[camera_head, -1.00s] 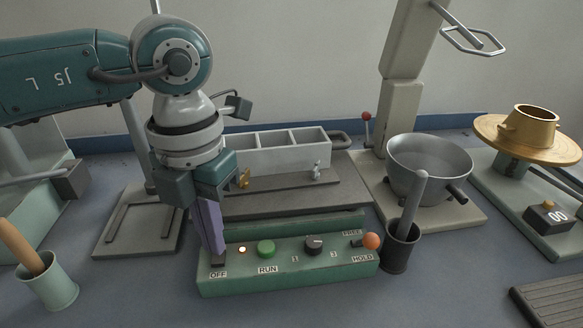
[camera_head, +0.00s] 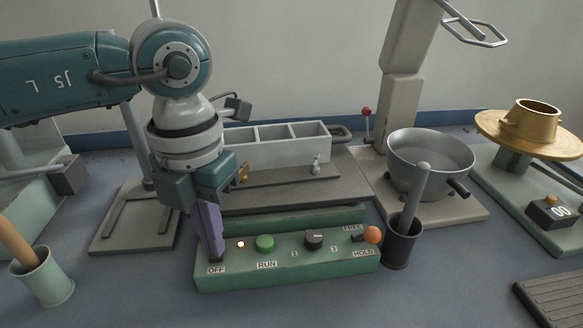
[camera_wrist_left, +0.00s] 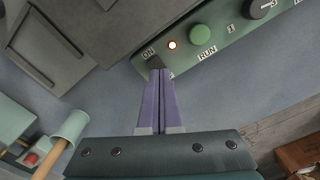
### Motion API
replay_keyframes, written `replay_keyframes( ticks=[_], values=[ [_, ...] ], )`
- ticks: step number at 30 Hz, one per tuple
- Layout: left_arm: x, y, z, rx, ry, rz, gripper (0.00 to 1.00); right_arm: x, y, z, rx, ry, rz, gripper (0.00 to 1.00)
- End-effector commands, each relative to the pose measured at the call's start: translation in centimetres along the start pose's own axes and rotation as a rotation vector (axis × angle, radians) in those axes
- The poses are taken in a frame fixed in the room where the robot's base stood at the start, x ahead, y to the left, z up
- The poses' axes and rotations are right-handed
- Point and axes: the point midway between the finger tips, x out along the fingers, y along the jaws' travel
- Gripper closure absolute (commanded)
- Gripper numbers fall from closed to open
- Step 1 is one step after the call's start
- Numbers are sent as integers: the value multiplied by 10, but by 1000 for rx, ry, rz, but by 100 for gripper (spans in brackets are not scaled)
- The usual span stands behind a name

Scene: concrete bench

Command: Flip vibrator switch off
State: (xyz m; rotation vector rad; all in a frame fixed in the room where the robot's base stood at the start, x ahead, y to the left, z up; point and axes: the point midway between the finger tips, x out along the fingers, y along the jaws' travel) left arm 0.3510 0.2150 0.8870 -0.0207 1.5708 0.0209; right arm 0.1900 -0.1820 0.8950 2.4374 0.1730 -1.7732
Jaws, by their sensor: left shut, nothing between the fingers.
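The green control box (camera_head: 290,268) stands at the front middle of the bench. Its dark switch (camera_wrist_left: 155,62) is at the left end, between an ON label (camera_wrist_left: 148,52) and an OFF label (camera_head: 216,270). My left gripper (camera_head: 216,256) is shut and empty, its purple fingers pointing down at the switch. In the wrist view the fingertips (camera_wrist_left: 160,72) overlap the switch's near edge. Contact and the switch's exact tilt cannot be told. A small lamp (camera_head: 241,244) beside it is lit. My right gripper is not in view.
The box also carries a green RUN button (camera_head: 265,242), a dark knob (camera_head: 314,240) and an orange-tipped lever (camera_head: 372,234). A grey three-part mould (camera_head: 290,150) stands behind. A dark cup (camera_head: 401,246) is close on the right, a pale green cup (camera_head: 44,280) at left.

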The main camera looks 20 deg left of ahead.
Motion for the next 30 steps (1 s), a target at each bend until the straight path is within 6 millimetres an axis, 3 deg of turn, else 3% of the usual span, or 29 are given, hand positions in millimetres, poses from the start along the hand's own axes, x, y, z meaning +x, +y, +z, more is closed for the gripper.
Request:
replay_keyframes(
  ticks=[19,30],
  values=[
    [7,0,0,0,-1,0,100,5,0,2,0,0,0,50],
    [-23,0,0,0,-1,1,100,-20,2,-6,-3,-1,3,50]
  ],
)
